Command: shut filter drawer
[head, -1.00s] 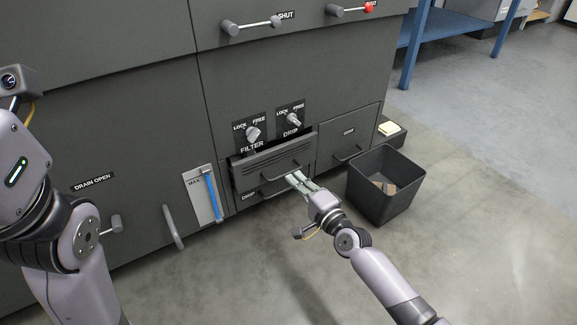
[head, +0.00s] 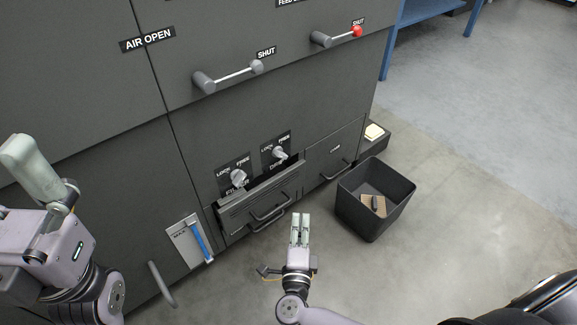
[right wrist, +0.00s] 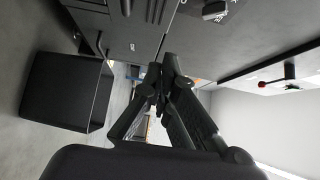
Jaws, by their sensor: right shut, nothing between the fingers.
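The filter drawer (head: 255,200) is the dark grey upper drawer low in the cabinet, with a bar handle. It stands out from the cabinet face, with a dark gap behind its top edge. Above it are the filter knob (head: 238,177) and the drip knob (head: 279,154), each between LOCK and FREE; I cannot tell their settings surely. My right gripper (head: 300,217) is shut and empty, apart from the drawer and in front of it to the right. Its fingers also show in the right wrist view (right wrist: 155,88). My left gripper (head: 28,160) is at the left edge; its opening is unclear.
A black bin (head: 358,208) with scraps inside stands on the floor right of the drawer. Levers marked SHUT (head: 232,75) stick out above. A blue-striped gauge (head: 192,242) and a curved handle (head: 162,284) are at lower left.

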